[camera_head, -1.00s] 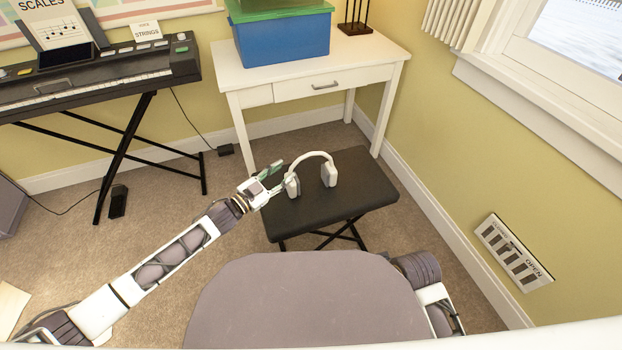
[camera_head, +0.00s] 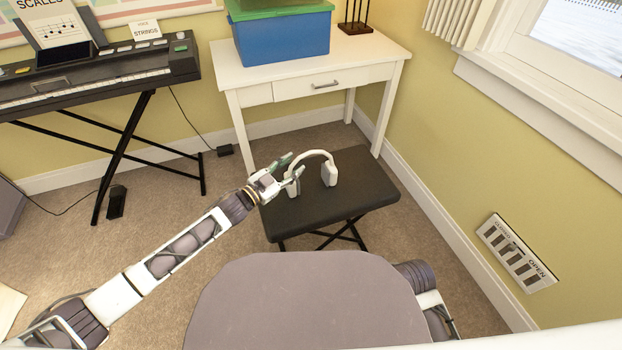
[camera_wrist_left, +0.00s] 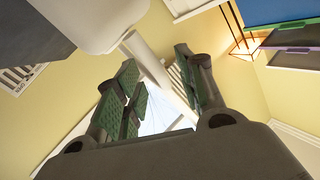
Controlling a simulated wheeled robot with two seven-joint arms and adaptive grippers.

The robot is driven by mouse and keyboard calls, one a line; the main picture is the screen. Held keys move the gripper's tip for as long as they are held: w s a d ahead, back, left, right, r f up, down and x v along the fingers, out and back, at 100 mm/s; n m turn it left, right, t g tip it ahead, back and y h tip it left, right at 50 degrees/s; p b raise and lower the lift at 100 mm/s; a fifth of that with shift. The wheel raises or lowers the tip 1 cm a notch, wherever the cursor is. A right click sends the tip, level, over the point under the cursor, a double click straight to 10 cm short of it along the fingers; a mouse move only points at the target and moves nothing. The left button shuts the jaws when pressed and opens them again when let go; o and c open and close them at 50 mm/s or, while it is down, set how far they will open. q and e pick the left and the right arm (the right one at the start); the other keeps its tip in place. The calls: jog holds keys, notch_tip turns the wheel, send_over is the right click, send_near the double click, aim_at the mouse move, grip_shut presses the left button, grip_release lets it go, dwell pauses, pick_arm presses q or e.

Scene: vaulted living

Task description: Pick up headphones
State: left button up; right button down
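The white headphones (camera_head: 318,154) stand on the black padded bench, with the band arching up and the grey-white ear cups below. My left gripper (camera_head: 292,165) is at the left side of the band, just above the left ear cup. In the left wrist view, the green-padded fingers of my left gripper (camera_wrist_left: 157,65) are apart, and the white headphone band (camera_wrist_left: 150,64) crosses the gap between them. I cannot tell whether either finger touches it. An ear cup shows large at the top left of that view. My right gripper is out of view.
The bench (camera_head: 345,205) stands before a white desk (camera_head: 290,88) holding a blue box (camera_head: 282,40). A keyboard on a black stand (camera_head: 125,150) is at the left. A yellow wall (camera_head: 450,150) closes off the right. Carpet is open left of the bench.

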pick_arm(q)
jog(key=shift+x, duration=0.9)
jog(key=shift+a, duration=0.1)
grip_shut()
jog(key=shift+r, duration=0.1)
